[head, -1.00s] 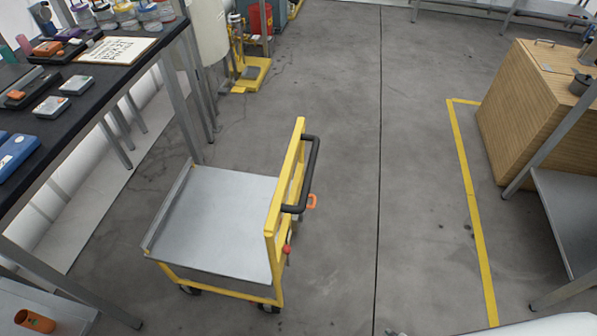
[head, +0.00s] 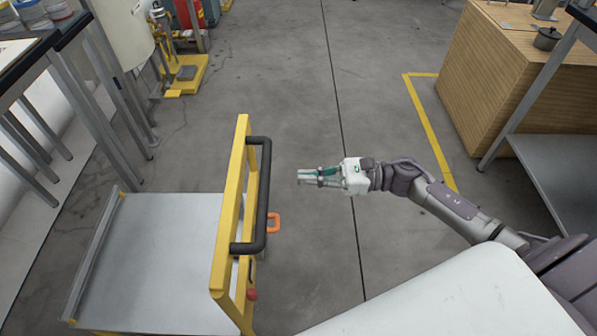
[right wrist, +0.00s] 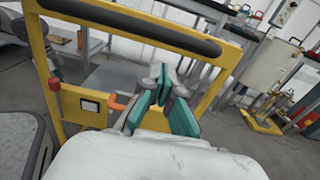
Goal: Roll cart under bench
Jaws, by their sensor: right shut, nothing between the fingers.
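The cart has a yellow frame (head: 236,205), a grey flat deck (head: 155,262) and a black handle bar (head: 265,190) on its right side. It stands on the floor beside the bench (head: 45,60), whose legs show at the left. My right gripper (head: 303,176) is shut and empty, to the right of the handle and apart from it. In the right wrist view the handle (right wrist: 130,28) and yellow frame (right wrist: 45,70) lie ahead of the fingers (right wrist: 165,85). My left gripper is not in the head view.
An orange latch (head: 273,222) and a red knob (head: 252,294) sit on the cart's frame. A yellow stand (head: 185,75) is at the back. A wooden cabinet (head: 490,85) and a shelf unit (head: 560,170) are at the right. The floor between is clear.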

